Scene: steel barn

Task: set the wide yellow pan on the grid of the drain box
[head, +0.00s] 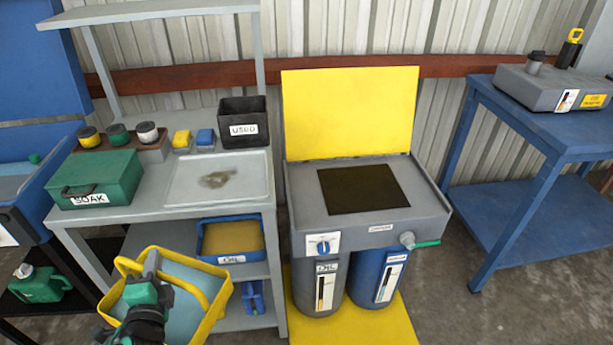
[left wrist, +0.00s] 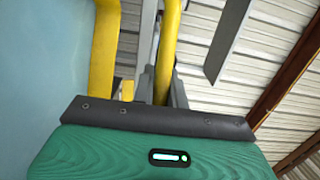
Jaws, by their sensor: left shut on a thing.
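The wide yellow pan (head: 217,308), with a pale blue inside and yellow handles, is at the lower left of the head view, in front of the grey bench. My left gripper (head: 151,272) is shut on its handle bar and holds the pan in the air, somewhat tilted. In the left wrist view the yellow bar (left wrist: 168,55) runs up from between the fingers. The drain box (head: 302,205) is grey, with its yellow lid (head: 350,110) standing up behind. Its dark grid (head: 364,189) is bare, to the right of the pan and apart from it. My right gripper is not in view.
The grey bench (head: 120,212) left of the drain box carries a green SOAK box (head: 98,180), a dark USED bin (head: 243,122) and a stained tray (head: 218,178). A blue OIL tray (head: 232,240) is on its shelf. A blue table (head: 560,130) stands at the right.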

